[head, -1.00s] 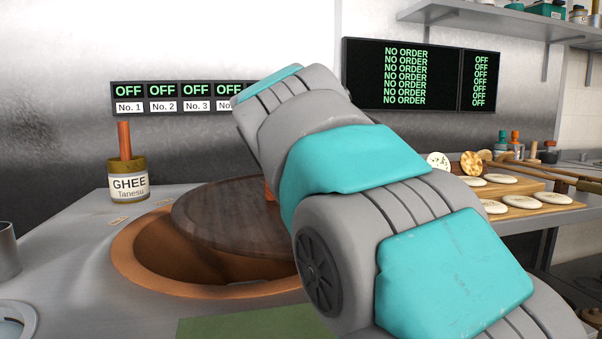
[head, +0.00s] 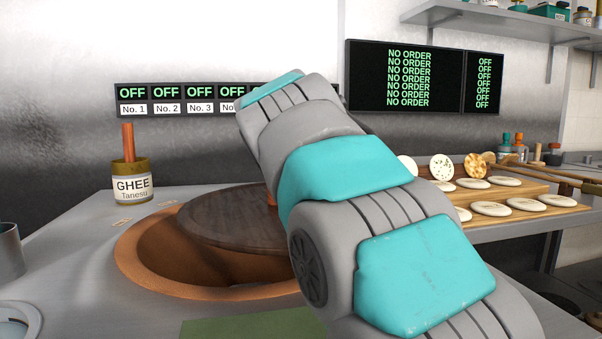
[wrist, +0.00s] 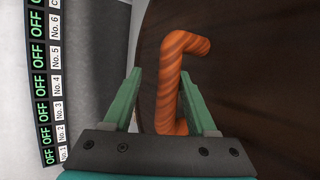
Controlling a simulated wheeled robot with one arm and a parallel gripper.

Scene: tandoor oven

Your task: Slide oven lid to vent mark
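The oven lid (head: 225,222) is a dark, round wooden disc. It lies over the back and right part of the oven's orange clay mouth (head: 145,277), leaving a gap at the front and left. The lid's orange-brown handle (wrist: 170,90) rises from the dark lid (wrist: 262,75) in the wrist view. My gripper (wrist: 163,72) has its green fingers apart, one on each side of the handle, with a clear gap at the left finger. In the head view my arm hides the gripper and most of the handle. Two small tags (head: 122,222) lie left of the mouth, their lettering unreadable.
A ghee pot (head: 132,188) stands at the counter's back left. A metal cup (head: 10,250) is at the left edge. A green mat (head: 235,329) lies in front of the oven. Boards with several flatbreads (head: 490,208) are at right. Order screens hang on the wall.

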